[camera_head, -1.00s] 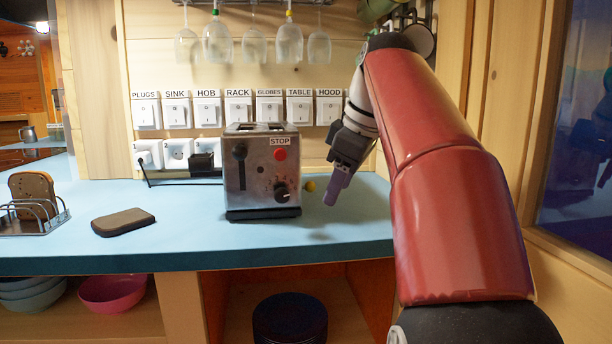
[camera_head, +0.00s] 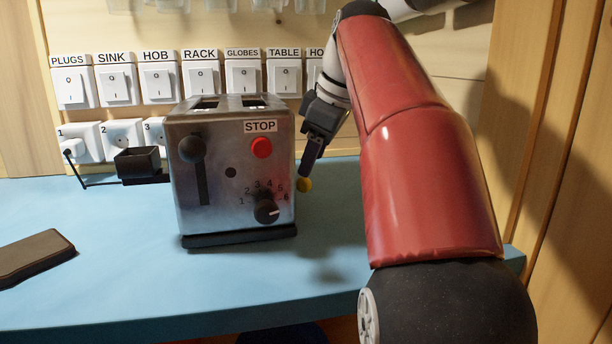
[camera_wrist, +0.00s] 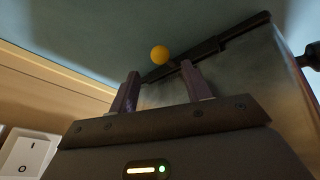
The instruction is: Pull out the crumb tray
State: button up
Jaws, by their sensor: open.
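The steel toaster (camera_head: 235,215) stands on the blue counter, with its dark base along the bottom. A small yellow knob (camera_head: 304,185) shows low beside its right side; the crumb tray itself cannot be made out. In the wrist view the yellow ball knob (camera_wrist: 159,54) is just beyond my fingertips, near the toaster's dark base edge (camera_wrist: 220,40). My gripper (camera_head: 309,168) points down at the toaster's right side, close to the knob. In the wrist view my gripper (camera_wrist: 161,82) has its two fingers apart with nothing between them. Whether a finger touches the toaster is unclear.
A black plug (camera_head: 138,163) and cable are at the toaster's left. A dark flat slab (camera_head: 35,255) lies on the counter (camera_head: 115,275) at left. Labelled switches (camera_head: 158,83) line the wall behind. The counter right of the toaster is clear beneath my arm.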

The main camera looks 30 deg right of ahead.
aim_at(306, 180)
jog(key=x, duration=0.5)
jog(key=shift+s+d+f+b, duration=0.1)
jog(key=shift+d+b, duration=0.25)
jog(key=shift+d, duration=0.05)
jog(key=shift+d+f, duration=0.15)
jog(key=shift+f, duration=0.05)
jog(key=shift+a+r, duration=0.25)
jog(key=shift+a, duration=0.35)
grip_shut()
